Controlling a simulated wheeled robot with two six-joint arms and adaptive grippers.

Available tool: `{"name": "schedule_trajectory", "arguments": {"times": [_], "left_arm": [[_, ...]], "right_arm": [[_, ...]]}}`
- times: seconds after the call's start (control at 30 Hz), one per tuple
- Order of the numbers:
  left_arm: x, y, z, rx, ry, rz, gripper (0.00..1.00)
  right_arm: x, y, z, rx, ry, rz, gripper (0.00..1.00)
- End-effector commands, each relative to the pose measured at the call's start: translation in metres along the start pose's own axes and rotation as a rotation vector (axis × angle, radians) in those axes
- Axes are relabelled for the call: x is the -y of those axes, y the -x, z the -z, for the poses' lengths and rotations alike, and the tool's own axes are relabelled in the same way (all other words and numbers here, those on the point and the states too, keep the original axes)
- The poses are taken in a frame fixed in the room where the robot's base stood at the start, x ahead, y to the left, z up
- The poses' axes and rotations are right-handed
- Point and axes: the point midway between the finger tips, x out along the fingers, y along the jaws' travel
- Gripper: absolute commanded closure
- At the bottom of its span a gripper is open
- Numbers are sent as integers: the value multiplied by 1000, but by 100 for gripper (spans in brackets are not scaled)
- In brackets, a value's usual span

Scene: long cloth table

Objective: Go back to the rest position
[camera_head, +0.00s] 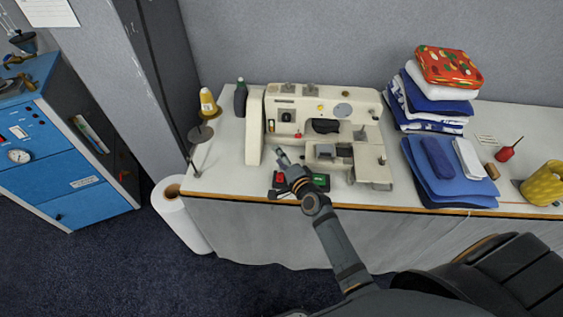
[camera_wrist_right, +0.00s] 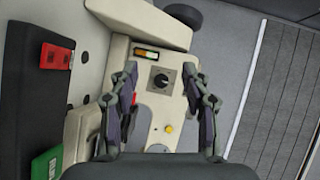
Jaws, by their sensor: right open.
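My right arm reaches in from the bottom of the head view, and its gripper (camera_head: 283,160) is over the front left of the cream sewing machine (camera_head: 290,104). In the right wrist view my right gripper (camera_wrist_right: 163,80) is open, with its two fingers apart. Between and beyond the fingers is the machine's panel (camera_wrist_right: 172,51) with a black dial. Nothing is held between the fingers. My left gripper is not in view.
A dark pad with a green box (camera_head: 320,182) lies at the table's front edge. Folded blue cloth (camera_head: 450,190) and a stacked fabric pile (camera_head: 440,98) are right. A yellow thread spool (camera_head: 208,101) and dark bottle (camera_head: 240,98) stand left. A chair (camera_head: 510,270) is at lower right.

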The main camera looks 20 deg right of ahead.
Motion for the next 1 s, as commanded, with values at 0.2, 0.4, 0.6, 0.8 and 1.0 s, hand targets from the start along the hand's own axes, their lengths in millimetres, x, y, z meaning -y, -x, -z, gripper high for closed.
{"name": "schedule_trajectory", "arguments": {"times": [0.2, 0.4, 0.6, 0.8, 1.0], "left_arm": [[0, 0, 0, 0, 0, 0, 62], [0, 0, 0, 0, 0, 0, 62], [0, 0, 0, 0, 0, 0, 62], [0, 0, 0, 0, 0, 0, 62], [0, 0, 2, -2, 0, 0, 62]], "right_arm": [[-6, 2, -3, 16, 35, -19, 52], [-6, 2, -3, 16, 33, -19, 52], [-5, 2, -3, 16, 33, -19, 52], [-16, 33, -26, 176, 302, -130, 52], [-48, 111, -37, 451, 794, -389, 52]]}}
